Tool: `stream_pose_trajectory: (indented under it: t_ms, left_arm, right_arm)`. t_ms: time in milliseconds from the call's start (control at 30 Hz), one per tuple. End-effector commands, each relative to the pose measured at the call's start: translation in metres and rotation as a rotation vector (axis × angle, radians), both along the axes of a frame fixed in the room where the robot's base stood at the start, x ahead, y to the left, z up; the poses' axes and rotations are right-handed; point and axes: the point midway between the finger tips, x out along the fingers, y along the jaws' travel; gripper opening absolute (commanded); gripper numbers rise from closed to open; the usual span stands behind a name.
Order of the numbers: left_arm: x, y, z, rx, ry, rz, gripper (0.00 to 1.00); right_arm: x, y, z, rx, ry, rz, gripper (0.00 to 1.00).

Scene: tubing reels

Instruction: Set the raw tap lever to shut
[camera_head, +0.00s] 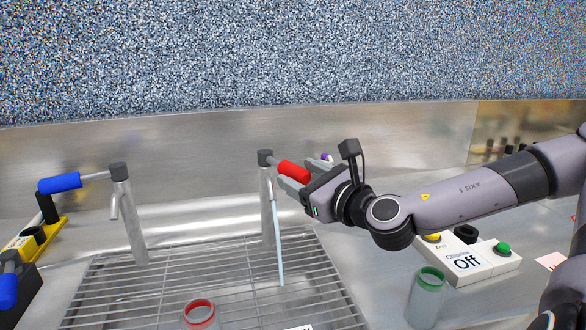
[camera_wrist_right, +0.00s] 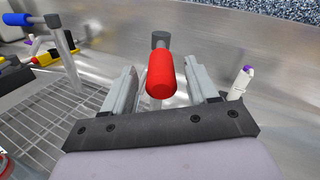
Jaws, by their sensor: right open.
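Two metal taps stand behind the rack. The right tap (camera_head: 268,205) has a red-gripped lever (camera_head: 294,171) pointing right and towards me, and a thin pale stream (camera_head: 279,245) runs down from it. The left tap (camera_head: 128,215) has a blue-gripped lever (camera_head: 60,183) pointing left. I see no label saying which tap is raw. My right gripper (camera_head: 283,173) is open around the red lever. In the right wrist view the red grip (camera_wrist_right: 160,75) sits between the two fingers, with visible gaps on both sides. My left gripper is out of view.
A wire drain rack (camera_head: 110,290) lies under the taps. A red-rimmed jar (camera_head: 200,316) stands at the front, and a green-rimmed jar (camera_head: 427,298) stands right of the rack. A control box (camera_head: 470,262) reading "Off" is at right. A yellow holder (camera_head: 35,238) is at left.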

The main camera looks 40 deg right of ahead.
Motion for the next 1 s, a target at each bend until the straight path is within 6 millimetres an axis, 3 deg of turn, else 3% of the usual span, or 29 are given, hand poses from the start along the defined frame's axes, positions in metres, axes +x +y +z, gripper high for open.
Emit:
stream_pose_trajectory:
  t_ms: [400,900,1000]
  left_arm:
    - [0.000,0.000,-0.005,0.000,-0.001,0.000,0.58]
    - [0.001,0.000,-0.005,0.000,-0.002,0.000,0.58]
    - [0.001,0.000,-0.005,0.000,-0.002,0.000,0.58]
  right_arm:
    - [0.024,-0.003,-0.001,-0.001,0.002,-0.001,0.58]
    - [0.028,-0.004,0.000,0.001,0.000,-0.001,0.58]
    - [0.028,-0.004,0.000,0.001,0.000,-0.001,0.26]
